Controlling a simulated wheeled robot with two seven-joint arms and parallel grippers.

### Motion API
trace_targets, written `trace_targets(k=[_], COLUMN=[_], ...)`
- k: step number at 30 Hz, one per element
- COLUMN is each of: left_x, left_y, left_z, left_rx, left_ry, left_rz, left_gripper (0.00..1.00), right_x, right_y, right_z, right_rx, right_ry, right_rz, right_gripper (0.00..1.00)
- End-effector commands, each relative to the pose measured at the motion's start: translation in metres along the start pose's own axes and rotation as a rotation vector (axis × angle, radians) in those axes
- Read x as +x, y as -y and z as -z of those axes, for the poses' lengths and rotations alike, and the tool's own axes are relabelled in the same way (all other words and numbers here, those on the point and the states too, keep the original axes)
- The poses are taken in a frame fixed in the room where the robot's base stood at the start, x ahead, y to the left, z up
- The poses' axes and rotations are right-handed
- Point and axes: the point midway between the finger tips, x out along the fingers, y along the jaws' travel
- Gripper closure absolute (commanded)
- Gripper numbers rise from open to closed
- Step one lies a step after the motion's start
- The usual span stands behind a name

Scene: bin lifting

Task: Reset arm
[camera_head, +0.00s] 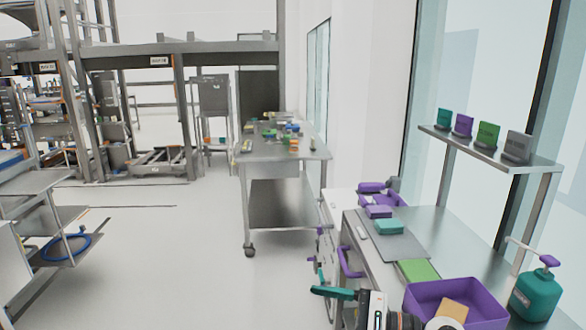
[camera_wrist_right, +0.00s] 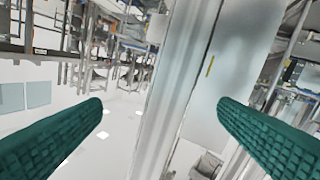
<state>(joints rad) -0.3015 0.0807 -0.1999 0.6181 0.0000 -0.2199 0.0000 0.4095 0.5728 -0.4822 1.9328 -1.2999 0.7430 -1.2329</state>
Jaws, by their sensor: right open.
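My right gripper (camera_head: 320,286) shows at the bottom centre of the head view, with teal fingers pointing left, clear of the bench. In the right wrist view, the two teal ribbed fingers of the right gripper (camera_wrist_right: 160,104) are wide apart with nothing between them. Behind them are a pale wall, pillar and distant shelving. A purple bin (camera_head: 483,294) stands on the bench at the lower right of the head view, with a tan block (camera_head: 453,310) inside. My arm partly hides the bin's front. My left gripper is not in view.
The bench (camera_head: 440,240) at right holds a green item (camera_head: 418,271), a teal block (camera_head: 389,227), purple items (camera_head: 378,211) and a teal bottle (camera_head: 536,296). A shelf (camera_head: 480,145) stands above. A wheeled table (camera_head: 285,150) is farther back. Open floor (camera_head: 170,240) lies left.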

Motion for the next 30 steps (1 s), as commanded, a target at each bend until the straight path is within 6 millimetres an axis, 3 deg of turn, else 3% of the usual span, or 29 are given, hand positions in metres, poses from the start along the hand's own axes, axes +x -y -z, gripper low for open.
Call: trace_targets(k=[4,8,11,14,17,22,23,30], left_x=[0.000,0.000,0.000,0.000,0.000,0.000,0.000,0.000], left_y=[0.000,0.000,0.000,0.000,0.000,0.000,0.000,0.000], left_z=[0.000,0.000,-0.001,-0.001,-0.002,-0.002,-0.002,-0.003], left_rx=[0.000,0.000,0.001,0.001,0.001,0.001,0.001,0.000], left_ry=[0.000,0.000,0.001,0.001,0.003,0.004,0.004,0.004], left_rz=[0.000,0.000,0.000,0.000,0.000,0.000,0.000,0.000], left_gripper=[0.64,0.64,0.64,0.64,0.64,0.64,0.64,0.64], right_x=[-0.011,-0.046,-0.080,-0.115,-0.148,-0.186,-0.190,-0.209], right_y=[-0.017,-0.038,-0.047,-0.041,-0.016,0.059,0.073,0.172], right_z=[0.031,0.028,0.004,-0.035,-0.081,-0.148,-0.156,-0.185], right_rx=[0.455,0.882,1.216,1.547,1.865,2.304,-2.347,-1.880], right_ry=[-0.322,-0.580,-0.767,-0.946,-1.113,-1.348,1.372,1.096], right_rz=[-0.269,-0.503,-0.687,-0.884,-1.099,-1.499,1.558,1.462], right_gripper=[0.17,0.17,0.17,0.17,0.17,0.17,0.17,0.17])
